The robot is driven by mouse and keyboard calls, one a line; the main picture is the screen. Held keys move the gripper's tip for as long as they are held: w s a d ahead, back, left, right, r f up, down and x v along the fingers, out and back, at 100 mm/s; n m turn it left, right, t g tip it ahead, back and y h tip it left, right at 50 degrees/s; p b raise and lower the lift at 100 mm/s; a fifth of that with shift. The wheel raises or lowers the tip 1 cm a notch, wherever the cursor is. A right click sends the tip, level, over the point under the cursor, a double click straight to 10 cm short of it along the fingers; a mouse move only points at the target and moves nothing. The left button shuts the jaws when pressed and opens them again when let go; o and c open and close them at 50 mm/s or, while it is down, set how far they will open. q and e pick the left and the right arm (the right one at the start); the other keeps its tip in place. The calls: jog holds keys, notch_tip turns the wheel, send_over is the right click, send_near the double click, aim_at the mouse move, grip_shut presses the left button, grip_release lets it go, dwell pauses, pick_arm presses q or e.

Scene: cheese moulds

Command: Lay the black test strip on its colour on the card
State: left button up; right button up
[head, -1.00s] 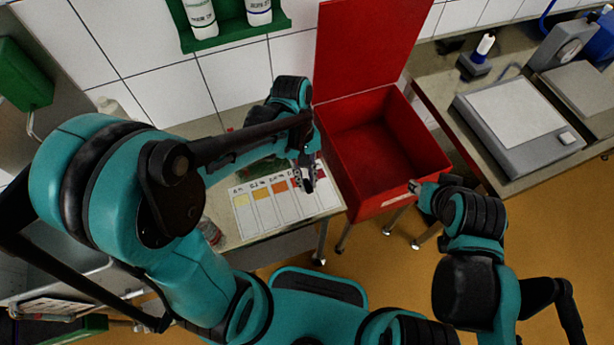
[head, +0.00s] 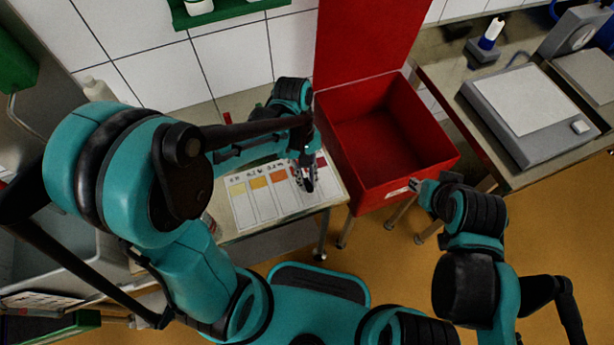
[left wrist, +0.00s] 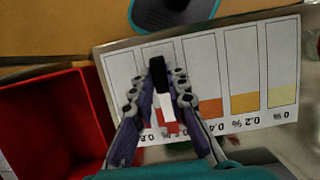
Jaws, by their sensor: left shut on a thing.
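My left gripper (head: 307,184) is shut on the test strip (left wrist: 156,68), with a finger on each side of it. In the left wrist view the strip has a black end and a white lower part, and it lies over the colour card (left wrist: 112,62). I cannot tell whether it touches the card. Pale yellow, amber and orange patches show on the card to the right of the gripper. A red patch shows between the fingers, which partly hide the 0.8 end. In the head view the strip is hard to make out. My right gripper (head: 414,187) is near the red bin's front corner.
A red bin (head: 405,165) with its lid raised stands right of the card, close to the left gripper. The card lies on a narrow counter with a tiled wall behind. A grey scale (head: 515,105) stands on the right counter.

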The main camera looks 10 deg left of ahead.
pick_arm(q)
jog(key=o, duration=0.8)
jog(key=shift+o, duration=0.2)
jog(key=shift+r, duration=0.1)
jog(key=v, duration=1.2)
